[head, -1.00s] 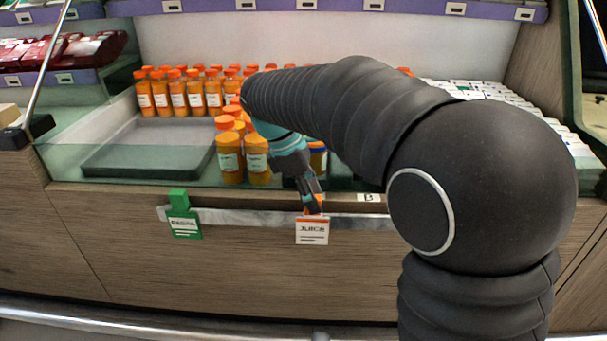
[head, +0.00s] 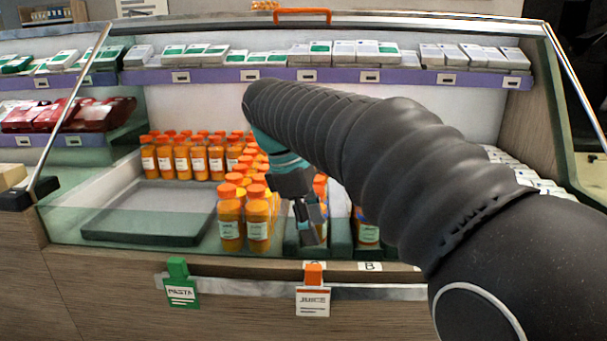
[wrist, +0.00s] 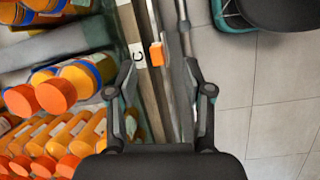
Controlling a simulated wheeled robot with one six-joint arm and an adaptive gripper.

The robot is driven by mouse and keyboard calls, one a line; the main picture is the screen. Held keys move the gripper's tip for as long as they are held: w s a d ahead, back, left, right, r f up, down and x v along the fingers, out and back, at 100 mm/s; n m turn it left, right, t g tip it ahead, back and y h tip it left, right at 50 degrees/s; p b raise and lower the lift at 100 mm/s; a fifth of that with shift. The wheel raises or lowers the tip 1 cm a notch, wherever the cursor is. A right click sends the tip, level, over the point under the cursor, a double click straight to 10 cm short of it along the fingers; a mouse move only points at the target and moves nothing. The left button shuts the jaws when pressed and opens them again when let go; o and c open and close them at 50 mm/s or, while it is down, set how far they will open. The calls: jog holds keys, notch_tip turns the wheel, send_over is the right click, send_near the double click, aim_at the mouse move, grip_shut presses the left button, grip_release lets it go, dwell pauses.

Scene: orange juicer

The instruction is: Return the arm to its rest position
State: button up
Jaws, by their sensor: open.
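My gripper (head: 308,222) hangs at the end of my black ribbed arm, fingers pointing down, in front of the bottle display in the head view. In the wrist view my gripper (wrist: 160,70) is open, with its two fingers spread and nothing held between them. The counter's front edge and an orange clip (wrist: 156,53) show beyond the gap. My arm reaches from the lower right and hides part of the case's right side.
Orange juice bottles (head: 230,220) stand close to the left of my gripper. An empty dark tray (head: 150,215) lies farther left. A JUICE tag (head: 313,300) and a green PASTA tag (head: 180,290) hang on the front rail. A purple-edged shelf (head: 215,76) with boxes runs above.

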jog(key=s+d+m+t+y+p, duration=0.2)
jog(key=s+d+m, duration=0.5)
jog(key=s+d, duration=0.25)
jog(key=s+d+f+m+t+y+p, duration=0.1)
jog(key=s+d+f+m+t+p, duration=0.1)
jog(key=s+d+f+m, duration=0.3)
jog(key=s+f+m+t, duration=0.1)
jog(key=s+f+m, duration=0.1)
jog(key=s+m, duration=0.1)
jog(key=shift+s+d+f+m+y, duration=0.25)
jog(key=shift+s+d+m+y, duration=0.05)
jog(key=shift+s, duration=0.6)
dwell(0.9)
